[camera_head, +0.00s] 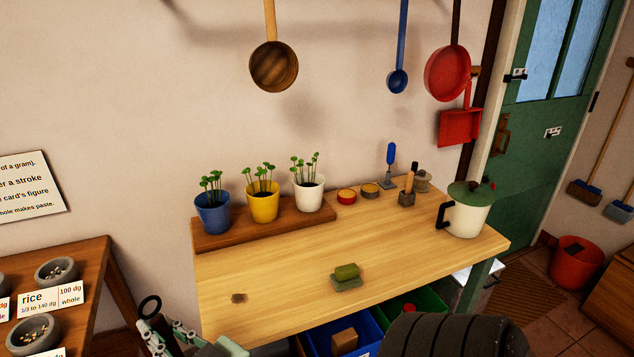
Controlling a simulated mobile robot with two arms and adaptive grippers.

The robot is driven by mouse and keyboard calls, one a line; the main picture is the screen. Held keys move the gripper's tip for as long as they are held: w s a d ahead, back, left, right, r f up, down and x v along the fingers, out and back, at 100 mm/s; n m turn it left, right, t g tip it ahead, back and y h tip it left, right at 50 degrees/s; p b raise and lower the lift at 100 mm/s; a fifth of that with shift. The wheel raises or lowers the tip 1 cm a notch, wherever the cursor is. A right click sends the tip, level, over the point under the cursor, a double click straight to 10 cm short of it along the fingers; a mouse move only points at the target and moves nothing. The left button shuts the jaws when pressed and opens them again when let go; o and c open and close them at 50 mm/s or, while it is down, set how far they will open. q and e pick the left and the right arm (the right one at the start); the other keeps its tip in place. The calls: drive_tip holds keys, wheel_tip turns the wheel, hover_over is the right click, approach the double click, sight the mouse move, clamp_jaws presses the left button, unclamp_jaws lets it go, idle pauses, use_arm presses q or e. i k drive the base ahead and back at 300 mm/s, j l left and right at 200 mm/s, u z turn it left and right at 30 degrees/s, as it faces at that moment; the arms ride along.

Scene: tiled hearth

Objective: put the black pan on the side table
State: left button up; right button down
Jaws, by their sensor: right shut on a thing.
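A black ring (141,311), which looks like the handle end of the black pan, shows at the bottom left. My right gripper (168,338) is shut on this dark handle. The pan's body cannot be made out; it seems to lie below the picture's edge. The light wooden table (285,275), which looks like the side table, fills the middle. My left gripper is not in view.
A plank (262,233) with three plant pots is at the table's back left. A green sponge-like block (346,273) lies mid-table, with bare wood around it. A cream jug (466,212) stands at right. A stand (80,262) with bowls is at left.

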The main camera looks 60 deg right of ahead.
sight(398, 275)
drive_tip(key=k+l+u, duration=0.1)
drive_tip(key=l+u, duration=0.3)
drive_tip(key=k+l+u, duration=0.15)
drive_tip(key=u, duration=0.2)
drive_tip(key=k+l+u, duration=0.15)
drive_tip(key=l+u, duration=0.25)
drive_tip(key=k+l+u, duration=0.5)
drive_tip(key=k, duration=0.45)
drive_tip(key=k+l+u, duration=0.3)
drive_tip(key=k, duration=0.2)
drive_tip(key=k+l, duration=0.1)
drive_tip(key=k, duration=0.35)
drive_tip(key=k+l, duration=0.15)
drive_tip(key=k, duration=0.3)
drive_tip(key=k+l, duration=0.1)
drive_tip(key=k, duration=0.4)
drive_tip(key=i+l, duration=0.2)
drive_tip(key=i, duration=0.3)
